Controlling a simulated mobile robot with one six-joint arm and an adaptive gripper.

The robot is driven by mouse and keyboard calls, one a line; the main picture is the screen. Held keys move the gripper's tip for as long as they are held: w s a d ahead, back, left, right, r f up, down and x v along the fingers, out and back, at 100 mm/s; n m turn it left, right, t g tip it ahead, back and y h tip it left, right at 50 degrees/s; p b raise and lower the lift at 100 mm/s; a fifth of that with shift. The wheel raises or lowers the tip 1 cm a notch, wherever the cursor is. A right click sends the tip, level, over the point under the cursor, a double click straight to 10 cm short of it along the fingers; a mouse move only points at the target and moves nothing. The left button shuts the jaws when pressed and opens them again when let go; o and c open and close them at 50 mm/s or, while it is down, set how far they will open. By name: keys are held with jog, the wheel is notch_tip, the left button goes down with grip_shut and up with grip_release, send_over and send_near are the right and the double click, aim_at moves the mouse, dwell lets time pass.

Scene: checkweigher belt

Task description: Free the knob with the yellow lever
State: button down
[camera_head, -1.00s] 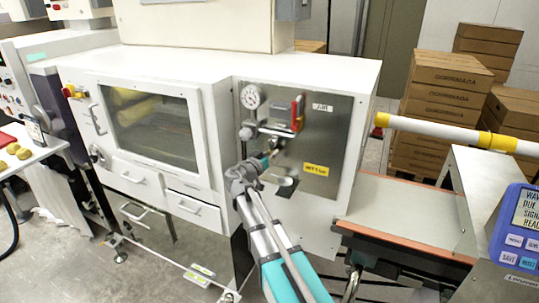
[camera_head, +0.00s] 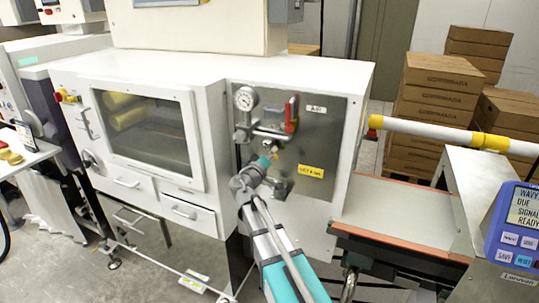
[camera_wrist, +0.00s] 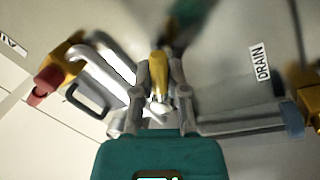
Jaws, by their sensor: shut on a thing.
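In the wrist view a small yellow lever (camera_wrist: 158,66) stands between the fingers of my gripper (camera_wrist: 162,75), which is shut on it. In the head view my gripper (camera_head: 262,166) is at the steel panel (camera_head: 335,135) on the machine's right front, below the gauge. The arm hides part of the panel there. I cannot make out the knob clearly in either view.
A pressure gauge (camera_head: 246,98) and a red lever (camera_head: 291,115) sit above my gripper. A "DRAIN" label (camera_wrist: 260,62) is right of the fingers in the wrist view. A conveyor belt (camera_head: 400,215) lies to the right, with stacked cartons (camera_head: 435,110) behind.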

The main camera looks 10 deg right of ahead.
jog(key=shift+w+r+n, duration=0.1)
jog(key=shift+n, duration=0.4)
jog(key=c, duration=0.6)
grip_release()
jog(key=shift+c, duration=0.2)
jog(key=shift+d, duration=0.15)
